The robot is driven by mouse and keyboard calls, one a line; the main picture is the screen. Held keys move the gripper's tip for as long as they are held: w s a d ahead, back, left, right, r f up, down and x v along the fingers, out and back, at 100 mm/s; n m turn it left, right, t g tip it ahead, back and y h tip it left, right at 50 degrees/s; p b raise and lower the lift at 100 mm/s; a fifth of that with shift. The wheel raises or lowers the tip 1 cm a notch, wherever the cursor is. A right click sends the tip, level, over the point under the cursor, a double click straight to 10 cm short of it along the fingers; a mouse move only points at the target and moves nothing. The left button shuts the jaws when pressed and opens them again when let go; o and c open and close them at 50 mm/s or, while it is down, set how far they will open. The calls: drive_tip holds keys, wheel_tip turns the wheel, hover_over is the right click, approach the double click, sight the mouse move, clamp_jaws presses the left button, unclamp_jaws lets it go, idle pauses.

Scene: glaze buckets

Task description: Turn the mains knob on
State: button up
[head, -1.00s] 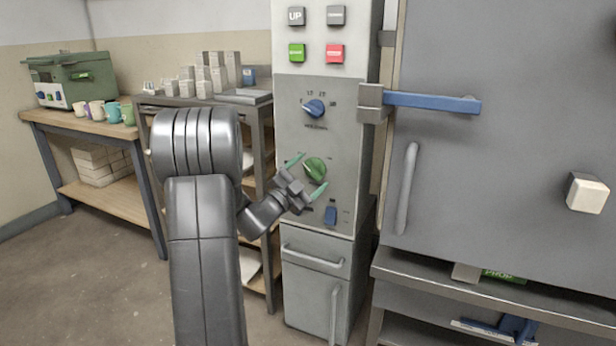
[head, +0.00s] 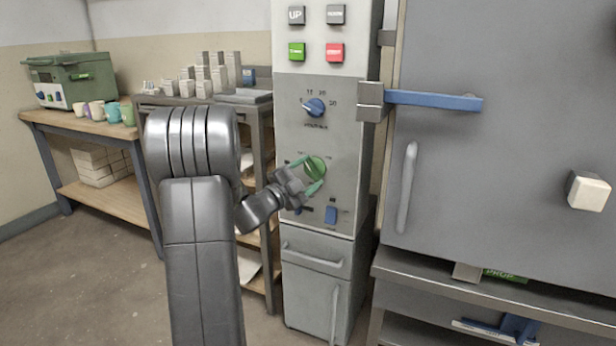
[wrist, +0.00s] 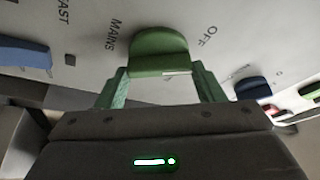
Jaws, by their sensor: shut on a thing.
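The green mains knob (head: 316,166) is on the grey lower panel of the control cabinet, below a blue knob. In the wrist view the mains knob (wrist: 160,50) has the word MAINS to its left and OFF to its upper right. A short white mark shows on its near edge. My gripper (head: 309,174) is at the knob, coming from the lower left. Its green fingers are shut on the knob, one on each side, as the wrist view also shows. The fingers and wrist cover part of the panel lettering around the knob.
The blue knob (head: 315,107) is above, and a blue switch (head: 331,214) is just below right of my gripper. Several push buttons sit higher up. A large grey door (head: 500,170) with a blue latch bar (head: 430,100) stands to the right. A shelf rack is behind my arm.

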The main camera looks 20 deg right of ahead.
drive_tip(key=m, duration=0.2)
drive_tip(key=m+g+y, duration=0.1)
drive_tip(key=m, duration=0.1)
drive_tip(key=shift+r+g, duration=0.1)
drive_tip(key=shift+g, duration=0.2)
drive_tip(key=m+y+p, duration=0.1)
drive_tip(key=m, duration=0.2)
drive_tip(key=shift+r, duration=0.1)
drive_tip(key=m+y+p, duration=0.1)
drive_tip(key=m+y, duration=0.1)
drive_tip(key=m, duration=0.2)
drive_tip(key=shift+p, duration=0.35)
drive_tip(key=shift+m+y+p, duration=0.55)
drive_tip(key=shift+m+y, duration=0.15)
drive_tip(key=shift+m, duration=0.6)
drive_tip(key=o, duration=1)
